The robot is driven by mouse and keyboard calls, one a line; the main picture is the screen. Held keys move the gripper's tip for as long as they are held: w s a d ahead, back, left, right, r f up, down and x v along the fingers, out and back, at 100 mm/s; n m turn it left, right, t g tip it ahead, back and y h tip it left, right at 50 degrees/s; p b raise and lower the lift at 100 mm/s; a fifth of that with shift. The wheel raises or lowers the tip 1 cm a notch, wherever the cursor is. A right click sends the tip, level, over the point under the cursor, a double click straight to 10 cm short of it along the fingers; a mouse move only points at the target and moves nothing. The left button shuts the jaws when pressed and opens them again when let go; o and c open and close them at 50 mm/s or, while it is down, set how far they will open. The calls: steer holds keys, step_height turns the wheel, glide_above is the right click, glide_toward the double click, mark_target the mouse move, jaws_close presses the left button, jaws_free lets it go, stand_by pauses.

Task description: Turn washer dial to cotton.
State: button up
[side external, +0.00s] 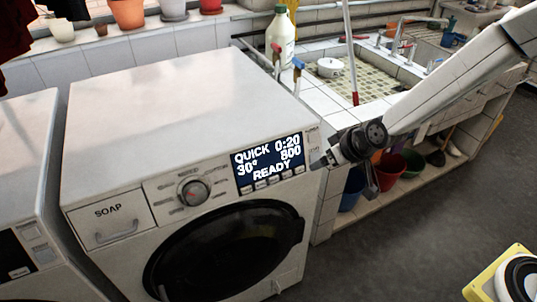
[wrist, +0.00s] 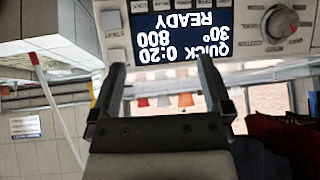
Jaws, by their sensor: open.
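The display reads QUICK, 0:20, 30°, 800, READY. My gripper (side external: 318,163) is at the right end of the panel, apart from the dial. The dial (wrist: 281,22) is at the upper right there.
A round black door (side external: 215,255) is below the panel. A tiled sink (side external: 375,80) with a bottle (side external: 281,38) beside it stands behind at the right. Coloured buckets (side external: 392,166) sit under the counter. Another appliance (side external: 25,200) stands at the left. The space before the panel looks clear.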

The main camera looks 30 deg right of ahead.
steer(key=w+a+f+t, duration=0.25)
steer(key=w+a, duration=0.25)
steer(key=a, duration=0.3)
steer(key=n+t, duration=0.2)
steer(key=t, duration=0.6)
glide_toward(198, 196)
steer(key=shift+w+f+y, duration=0.15)
steer(key=shift+w+y, duration=0.15)
steer(key=shift+w, duration=0.35)
steer(key=shift+w, duration=0.15)
steer(key=shift+w+a, duration=0.25)
steer(key=shift+w, duration=1.6)
steer(key=shift+w+a, duration=0.2)
steer(key=shift+w, duration=1.7)
